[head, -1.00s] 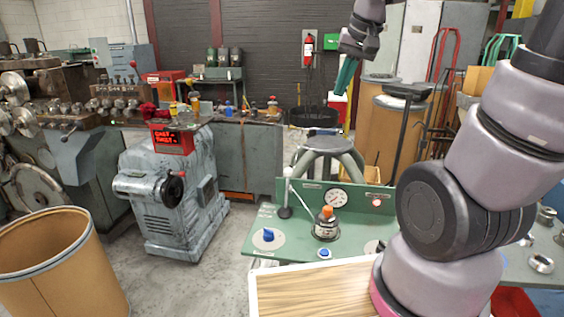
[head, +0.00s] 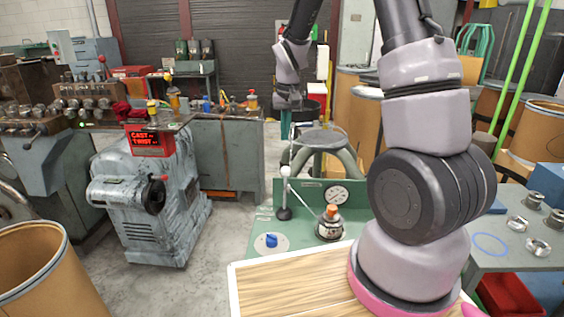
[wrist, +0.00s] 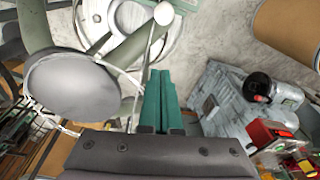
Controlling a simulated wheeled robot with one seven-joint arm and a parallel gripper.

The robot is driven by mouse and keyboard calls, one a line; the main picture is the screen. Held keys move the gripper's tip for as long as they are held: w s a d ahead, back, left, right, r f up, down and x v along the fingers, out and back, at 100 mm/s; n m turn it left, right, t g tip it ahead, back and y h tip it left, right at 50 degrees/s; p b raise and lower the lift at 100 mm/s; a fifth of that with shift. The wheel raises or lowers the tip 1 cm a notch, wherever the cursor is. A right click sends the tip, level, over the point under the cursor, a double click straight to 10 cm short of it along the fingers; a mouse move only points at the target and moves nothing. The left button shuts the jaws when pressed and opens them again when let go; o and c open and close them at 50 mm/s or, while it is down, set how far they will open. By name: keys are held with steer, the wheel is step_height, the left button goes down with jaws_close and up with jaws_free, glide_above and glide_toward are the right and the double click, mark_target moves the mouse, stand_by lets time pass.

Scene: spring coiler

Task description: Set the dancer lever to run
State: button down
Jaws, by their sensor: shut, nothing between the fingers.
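The lever (head: 285,190) that looks like the dancer lever is a thin stem with a pale ball on top. It rises from a black base at the back left of the green panel (head: 256,233). The run label cannot be read. My gripper (head: 286,131) has green fingers pointing down, shut and empty. In the head view it is above and behind the lever, apart from it. In the wrist view the shut fingers (wrist: 161,76) are in the middle, with a pale ball-ended rod (wrist: 163,15) above them, possibly this lever.
A grey round-topped stand (head: 323,138) stands behind the panel, close to the gripper. A dial gauge (head: 338,195) and an orange-topped fitting (head: 330,224) stand right of the lever. A blue knob (head: 271,241) is in front. A grey machine (head: 150,205) stands left across open floor.

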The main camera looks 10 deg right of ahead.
mark_target(285, 186)
steer(key=f, duration=0.3)
steer(key=s+f, duration=0.1)
steer(key=f, duration=0.2)
steer(key=s+f, duration=0.1)
steer(key=f, duration=0.2)
steer(key=shift+a, duration=0.3)
steer(key=shift+s, duration=0.45)
steer(key=shift+a, duration=0.15)
